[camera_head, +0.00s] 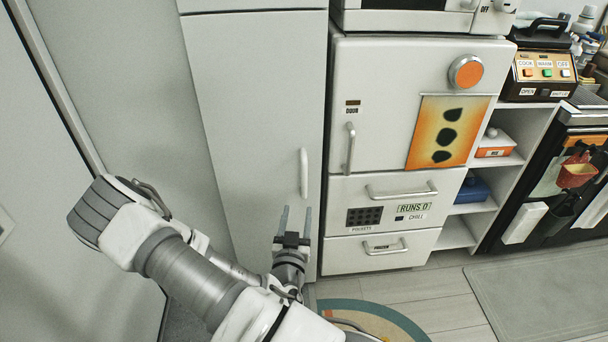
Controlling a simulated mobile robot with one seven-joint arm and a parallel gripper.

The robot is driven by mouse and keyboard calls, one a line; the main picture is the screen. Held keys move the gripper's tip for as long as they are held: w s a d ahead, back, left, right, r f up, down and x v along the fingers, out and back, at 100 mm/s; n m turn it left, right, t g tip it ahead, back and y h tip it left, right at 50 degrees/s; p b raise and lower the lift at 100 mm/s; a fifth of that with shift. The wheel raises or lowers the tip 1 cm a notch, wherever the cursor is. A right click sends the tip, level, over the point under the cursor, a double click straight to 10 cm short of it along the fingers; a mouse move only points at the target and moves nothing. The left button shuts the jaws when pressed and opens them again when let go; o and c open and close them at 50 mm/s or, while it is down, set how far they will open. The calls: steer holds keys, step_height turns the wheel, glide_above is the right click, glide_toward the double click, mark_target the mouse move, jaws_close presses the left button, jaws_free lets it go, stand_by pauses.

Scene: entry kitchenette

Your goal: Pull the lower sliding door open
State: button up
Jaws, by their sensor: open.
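A tall white cabinet door (255,90) with a vertical bar handle (304,173) near its right edge stands left of the fridge and looks shut. A seam at its top parts it from a panel above (250,4). My gripper (295,215) is open and empty, its two fingers pointing up in the picture, just below the handle. No contact with the handle shows. My arm hides the door's lower left part. I cannot tell from this view whether this door slides.
The white fridge (385,80) at right has a vertical handle (350,148) and two shut drawers (345,190) (340,262) with horizontal handles. Open shelves (455,232) stand further right. A round rug (385,312) lies on the floor below. A wall (110,90) is close on the left.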

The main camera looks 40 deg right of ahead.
mark_target(304, 174)
steer(key=b+x, duration=0.2)
steer(key=x, duration=1.5)
jaws_close()
stand_by(0.8)
